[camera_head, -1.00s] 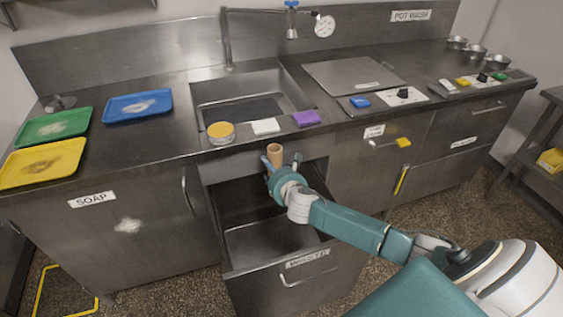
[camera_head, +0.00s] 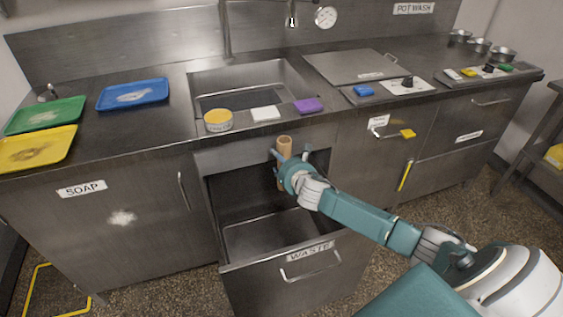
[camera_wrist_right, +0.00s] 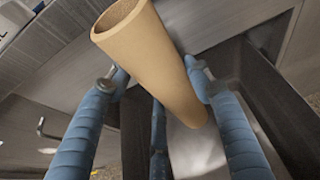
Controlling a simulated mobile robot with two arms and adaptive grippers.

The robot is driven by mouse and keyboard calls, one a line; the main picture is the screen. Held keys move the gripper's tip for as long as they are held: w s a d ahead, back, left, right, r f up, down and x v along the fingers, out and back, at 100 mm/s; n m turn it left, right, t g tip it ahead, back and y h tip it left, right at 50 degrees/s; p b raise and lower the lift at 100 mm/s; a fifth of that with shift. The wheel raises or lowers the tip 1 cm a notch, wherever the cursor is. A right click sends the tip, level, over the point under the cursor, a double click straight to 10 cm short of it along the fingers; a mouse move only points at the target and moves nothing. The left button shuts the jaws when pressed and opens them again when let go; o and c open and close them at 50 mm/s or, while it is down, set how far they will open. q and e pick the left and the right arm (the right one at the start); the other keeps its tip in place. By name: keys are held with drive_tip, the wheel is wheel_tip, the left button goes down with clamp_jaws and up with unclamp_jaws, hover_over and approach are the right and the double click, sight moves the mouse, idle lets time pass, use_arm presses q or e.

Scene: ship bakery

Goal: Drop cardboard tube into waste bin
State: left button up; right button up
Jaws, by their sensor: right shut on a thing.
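A tan, hollow cardboard tube (camera_head: 284,146) stands nearly upright in my right gripper (camera_head: 283,162) in the head view. The right wrist view also shows the tube (camera_wrist_right: 150,60) between the blue fingers of that gripper (camera_wrist_right: 155,85). The gripper is shut on it, and the tube's open end sticks out above the fingers. The waste bin (camera_head: 310,251) is a pulled-out metal drawer labelled WASTE under the sink counter. The gripper and tube are above the back part of the open drawer, below the counter's front edge. My left gripper is not in view.
The counter above holds a sink (camera_head: 250,85), a round yellow-topped tin (camera_head: 218,121), a white block (camera_head: 265,114) and a purple block (camera_head: 308,105) near its front edge. Green, yellow and blue trays lie at left. The drawer's inside (camera_head: 265,235) looks empty at the front.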

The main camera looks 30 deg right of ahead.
drive_tip(key=o, duration=1)
drive_tip(key=v, duration=1.2)
drive_tip(key=shift+s, duration=0.1)
drive_tip(key=shift+a+f, duration=0.1)
drive_tip(key=shift+f, duration=0.05)
